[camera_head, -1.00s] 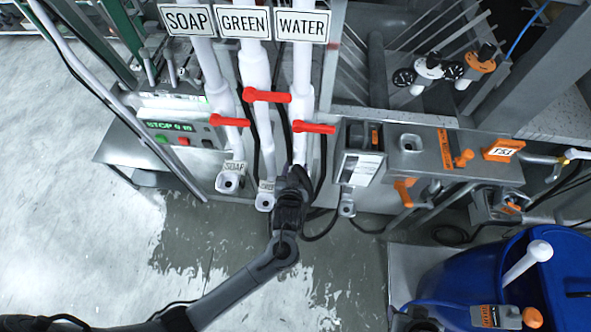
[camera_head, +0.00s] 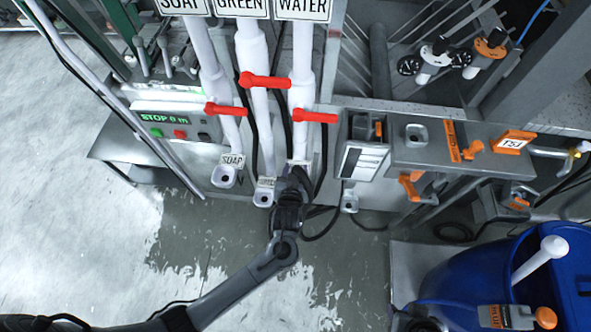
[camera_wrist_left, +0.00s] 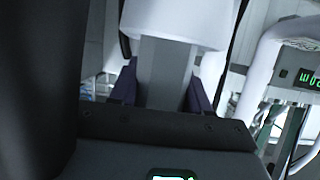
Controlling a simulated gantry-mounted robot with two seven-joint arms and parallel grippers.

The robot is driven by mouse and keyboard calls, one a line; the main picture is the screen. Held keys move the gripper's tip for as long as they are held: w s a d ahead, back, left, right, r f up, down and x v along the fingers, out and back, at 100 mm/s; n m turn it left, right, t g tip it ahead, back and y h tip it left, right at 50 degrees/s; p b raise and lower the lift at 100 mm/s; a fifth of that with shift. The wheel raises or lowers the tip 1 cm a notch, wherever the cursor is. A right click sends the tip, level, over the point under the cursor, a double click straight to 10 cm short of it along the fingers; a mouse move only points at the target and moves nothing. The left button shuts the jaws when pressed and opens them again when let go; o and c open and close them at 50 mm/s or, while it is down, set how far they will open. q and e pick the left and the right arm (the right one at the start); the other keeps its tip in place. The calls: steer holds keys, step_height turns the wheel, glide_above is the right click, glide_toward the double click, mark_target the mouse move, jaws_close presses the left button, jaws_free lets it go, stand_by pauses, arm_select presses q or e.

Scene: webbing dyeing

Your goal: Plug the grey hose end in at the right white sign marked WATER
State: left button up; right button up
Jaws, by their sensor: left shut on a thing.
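The white WATER sign (camera_head: 302,8) is the rightmost of three signs at the top of the head view, partly cut off. A white pipe (camera_head: 302,75) runs down from it past a red lever (camera_head: 314,115). My left gripper (camera_head: 297,176) is at this pipe's lower end and hides it. In the left wrist view, my left gripper (camera_wrist_left: 160,90) is shut on a grey block-shaped piece, apparently the hose end (camera_wrist_left: 165,72). Its top meets a wide white cylinder (camera_wrist_left: 175,22); whether it is seated inside cannot be told. My right gripper is out of view.
SOAP (camera_head: 182,5) and GREEN (camera_head: 241,6) pipes stand close on the left, with white outlets (camera_head: 224,177) below. A grey machine box (camera_head: 362,148) stands on the right. A blue barrel (camera_head: 470,268) is at lower right. Dark cables hang around my gripper.

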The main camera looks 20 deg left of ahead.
arm_select(q)
steer(key=o, duration=1.3)
steer(key=shift+s, duration=0.1)
